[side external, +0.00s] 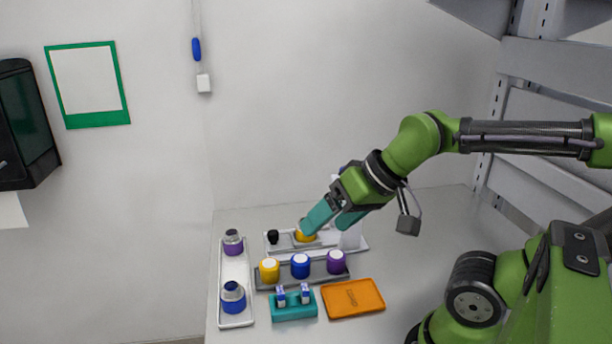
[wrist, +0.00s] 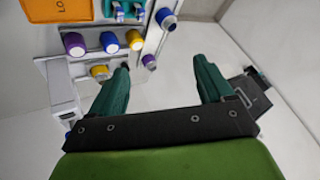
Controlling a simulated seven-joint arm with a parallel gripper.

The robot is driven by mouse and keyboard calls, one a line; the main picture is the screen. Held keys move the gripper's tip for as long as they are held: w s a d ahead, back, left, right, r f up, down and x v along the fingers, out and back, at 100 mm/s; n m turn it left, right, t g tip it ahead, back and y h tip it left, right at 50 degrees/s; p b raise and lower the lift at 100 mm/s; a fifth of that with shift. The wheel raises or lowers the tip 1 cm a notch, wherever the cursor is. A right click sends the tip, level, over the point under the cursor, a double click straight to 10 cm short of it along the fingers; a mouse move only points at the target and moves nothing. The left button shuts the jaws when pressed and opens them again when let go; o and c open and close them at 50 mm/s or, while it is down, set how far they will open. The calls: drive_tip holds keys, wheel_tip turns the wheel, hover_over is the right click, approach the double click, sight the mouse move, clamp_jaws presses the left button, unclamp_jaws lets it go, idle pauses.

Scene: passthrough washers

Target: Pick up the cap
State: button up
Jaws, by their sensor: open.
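A yellow round piece (side external: 305,237), which may be the cap, sits on the white back tray (side external: 329,241); it also shows in the wrist view (wrist: 99,72). Capped pieces in yellow (side external: 269,271), blue (side external: 300,266) and purple (side external: 336,262) stand in a row on a grey rack (side external: 265,286). The pictures do not settle which one is the cap. My gripper (side external: 325,224) is above the back tray, its fingertips close to the yellow piece in the side view. In the wrist view, my gripper (wrist: 162,66) is open with nothing between its fingers.
A purple-banded bottle (side external: 233,243) and a blue-banded bottle (side external: 233,299) stand in the left white tray (side external: 236,271). A black knob (side external: 273,237) is left of the yellow piece. In front are a teal holder (side external: 294,310) and an orange tray (side external: 353,298). The table's right side is clear.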

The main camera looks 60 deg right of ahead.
drive_tip(key=n+g, duration=0.3)
drive_tip(key=n, duration=0.5)
approach(269, 263)
drive_tip(key=x, duration=0.4)
drive_tip(key=shift+w+a+f, duration=0.1)
drive_tip(key=shift+a+f, duration=0.1)
drive_tip(key=shift+a, duration=0.15)
drive_tip(key=shift+d+x, duration=0.15)
drive_tip(key=shift+x, duration=1.35)
drive_tip(key=shift+d+x, duration=0.15)
drive_tip(key=shift+x, duration=1.4)
drive_tip(key=shift+c, duration=0.3)
